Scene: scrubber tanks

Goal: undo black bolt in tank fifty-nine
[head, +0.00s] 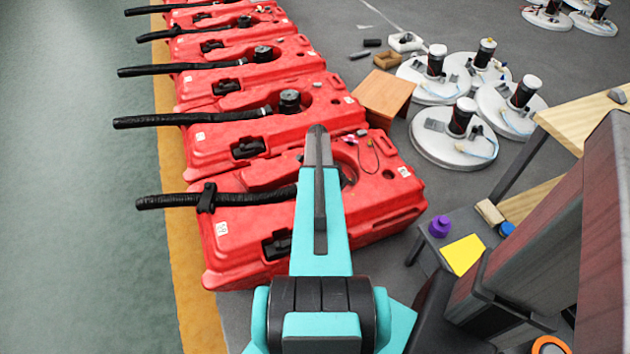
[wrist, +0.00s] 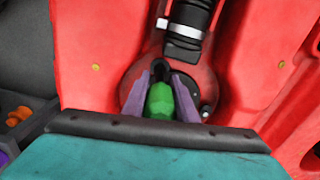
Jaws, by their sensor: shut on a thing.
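The nearest red tank (head: 375,225) lies under my arm, and its top also shows in the wrist view (wrist: 95,80). Its number label (head: 221,229) is too small to read. In the wrist view my gripper (wrist: 161,88) points into the tank's round recess. Its two purple-grey fingers are shut on a green faceted piece (wrist: 160,100). A small black part (wrist: 160,69) shows just beyond the fingertips; I cannot tell whether it is the black bolt or whether the green piece touches it. In the head view my arm hides the gripper and part of the recess.
A black ribbed hose (wrist: 190,20) with a pale clamp runs into the recess close to my fingers. More red tanks (head: 240,130) stand in a row behind. A brown stool (head: 384,97) and white discs (head: 455,138) stand right. A wooden bench (head: 580,120) is near right.

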